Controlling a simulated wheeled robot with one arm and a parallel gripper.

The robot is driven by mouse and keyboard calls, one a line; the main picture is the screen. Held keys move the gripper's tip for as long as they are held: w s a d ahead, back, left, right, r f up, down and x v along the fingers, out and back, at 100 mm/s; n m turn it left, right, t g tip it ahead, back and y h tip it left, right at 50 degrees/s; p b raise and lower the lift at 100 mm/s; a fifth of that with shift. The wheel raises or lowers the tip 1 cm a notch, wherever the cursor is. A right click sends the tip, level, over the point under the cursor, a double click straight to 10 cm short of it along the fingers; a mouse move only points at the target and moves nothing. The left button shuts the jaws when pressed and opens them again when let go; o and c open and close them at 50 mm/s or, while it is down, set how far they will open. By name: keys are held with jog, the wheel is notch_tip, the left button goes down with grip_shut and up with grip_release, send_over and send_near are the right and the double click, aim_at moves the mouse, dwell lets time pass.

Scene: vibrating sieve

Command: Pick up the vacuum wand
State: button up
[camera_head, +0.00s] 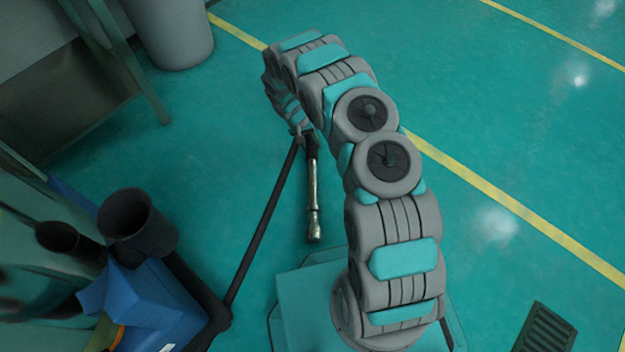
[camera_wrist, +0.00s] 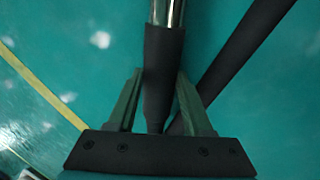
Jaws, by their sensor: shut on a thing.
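The vacuum wand has a shiny metal tube (camera_head: 314,200) and a black grip at its upper end. In the wrist view its black grip (camera_wrist: 164,65) runs between the two green fingers of my gripper (camera_wrist: 160,78), with the metal tube beyond. My gripper is shut on this black grip. In the head view the gripper is mostly hidden behind my arm, at the top of the wand. The wand hangs down in that picture, its metal end pointing toward the bottom. Whether that end touches the floor is hard to tell.
A dark hose (camera_head: 262,232) runs from the wand's top down to a blue machine (camera_head: 150,305) at lower left; it also passes right of the wand in the wrist view (camera_wrist: 240,55). A grey bin (camera_head: 172,32) stands at upper left.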

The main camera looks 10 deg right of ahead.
grip_shut()
jog(key=shift+r, duration=0.15)
dwell(0.4)
